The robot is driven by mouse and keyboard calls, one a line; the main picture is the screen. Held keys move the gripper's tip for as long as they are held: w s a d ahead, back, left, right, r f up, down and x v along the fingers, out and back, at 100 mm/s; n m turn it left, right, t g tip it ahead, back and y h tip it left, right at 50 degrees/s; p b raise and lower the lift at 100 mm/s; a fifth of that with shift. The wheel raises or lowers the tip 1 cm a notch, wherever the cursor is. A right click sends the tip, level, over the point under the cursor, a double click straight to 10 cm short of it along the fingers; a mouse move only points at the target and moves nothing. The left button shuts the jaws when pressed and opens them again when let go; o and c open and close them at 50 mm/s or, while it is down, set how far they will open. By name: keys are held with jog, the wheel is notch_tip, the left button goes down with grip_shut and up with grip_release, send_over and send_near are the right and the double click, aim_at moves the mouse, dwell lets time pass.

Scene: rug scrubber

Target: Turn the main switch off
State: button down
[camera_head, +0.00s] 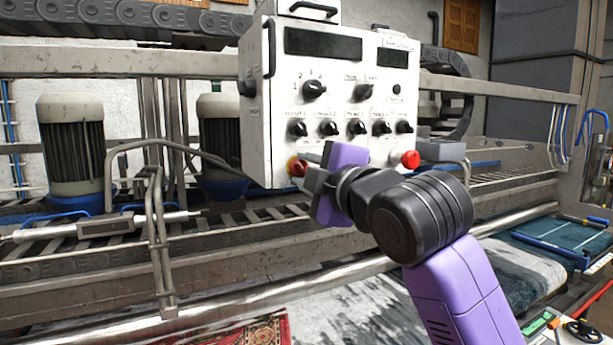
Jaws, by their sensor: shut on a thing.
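A white control box (310,100) faces me in the upper middle of the view. A red switch on a yellow base (296,167) sits at its lower left corner; I take it for the main switch. My gripper (306,169), with grey fingers and a purple and black body, comes in from the lower right. Its fingers are at the red switch and shut on it. They hide part of the switch, so I cannot read its exact turn position.
Several black knobs (314,89) cover the panel above my gripper. A red mushroom button (410,159) is at its lower right. Metal rails (110,65) run behind the box, and motors (77,150) stand at left. Rugs (530,260) lie below at right.

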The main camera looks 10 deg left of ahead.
jog(key=shift+n, duration=0.5)
jog(key=c, duration=1.1)
grip_release()
jog(key=b+v, duration=0.2)
jog(key=v, duration=0.5)
jog(key=shift+s+d, duration=0.2)
jog(key=shift+s, duration=0.15)
